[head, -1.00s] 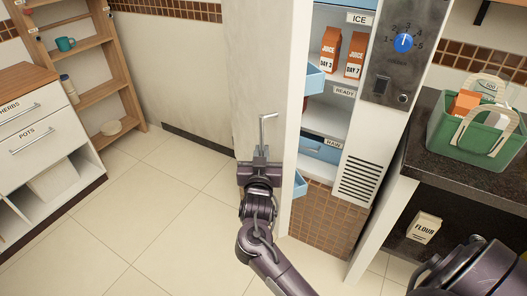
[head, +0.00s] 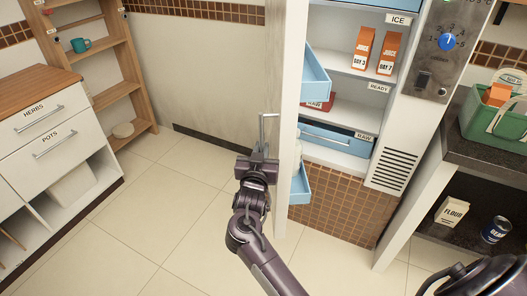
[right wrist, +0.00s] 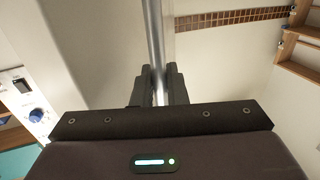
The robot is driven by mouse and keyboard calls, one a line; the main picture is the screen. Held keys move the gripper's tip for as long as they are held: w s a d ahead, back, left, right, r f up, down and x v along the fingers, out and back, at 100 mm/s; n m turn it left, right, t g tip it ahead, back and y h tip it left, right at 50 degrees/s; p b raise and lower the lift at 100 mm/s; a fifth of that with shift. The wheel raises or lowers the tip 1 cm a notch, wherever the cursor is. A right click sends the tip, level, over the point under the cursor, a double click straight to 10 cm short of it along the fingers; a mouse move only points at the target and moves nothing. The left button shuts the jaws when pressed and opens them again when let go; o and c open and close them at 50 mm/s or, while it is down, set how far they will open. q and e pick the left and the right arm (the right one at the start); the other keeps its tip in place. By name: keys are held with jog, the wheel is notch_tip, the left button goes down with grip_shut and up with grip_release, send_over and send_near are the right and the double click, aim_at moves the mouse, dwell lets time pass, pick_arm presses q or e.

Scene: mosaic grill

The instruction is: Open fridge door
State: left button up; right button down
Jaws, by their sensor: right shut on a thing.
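The fridge door (head: 287,90) stands open and shows nearly edge-on in the head view, left of the fridge's lit interior. Its metal handle (head: 263,128) sticks out from the door's outer side. My right gripper (head: 260,150) is at the lower part of this handle. In the right wrist view the handle's bar (right wrist: 154,45) runs between the fingers of the right gripper (right wrist: 158,82), which is shut on it. My left gripper is not in view.
Blue door bins (head: 315,75) project from the door's inner side. Inside are juice cartons (head: 362,48) and a blue drawer (head: 335,136). A counter with a green basket (head: 495,128) stands right. Open tiled floor (head: 160,190) lies left, before a white cabinet (head: 55,150) and wooden shelves (head: 100,60).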

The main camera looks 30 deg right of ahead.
jog(key=shift+w+a, duration=0.25)
jog(key=shift+a, duration=0.1)
jog(key=c, duration=1.5)
grip_release()
jog(key=shift+c, duration=0.2)
